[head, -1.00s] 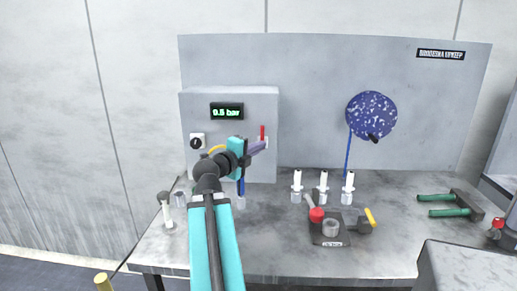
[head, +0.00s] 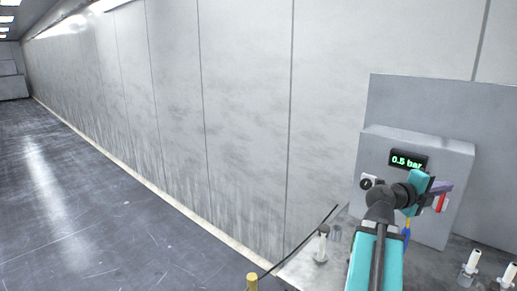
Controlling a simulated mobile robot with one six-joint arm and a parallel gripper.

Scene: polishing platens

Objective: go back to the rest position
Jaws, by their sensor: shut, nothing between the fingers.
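My gripper (head: 441,187) is at the right of the head view, at the end of my teal arm. It is shut with nothing held, in front of the grey control box (head: 455,150). A red lever (head: 441,203) on the box shows just below the purple fingers. I cannot tell whether the fingers touch it. The box's green display (head: 408,161) reads 0.5 bar. A black knob on a white plate (head: 368,182) is left of my wrist.
A yellow-topped post (head: 252,283) stands at the bottom. The floor (head: 90,200) at left is open along the wall.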

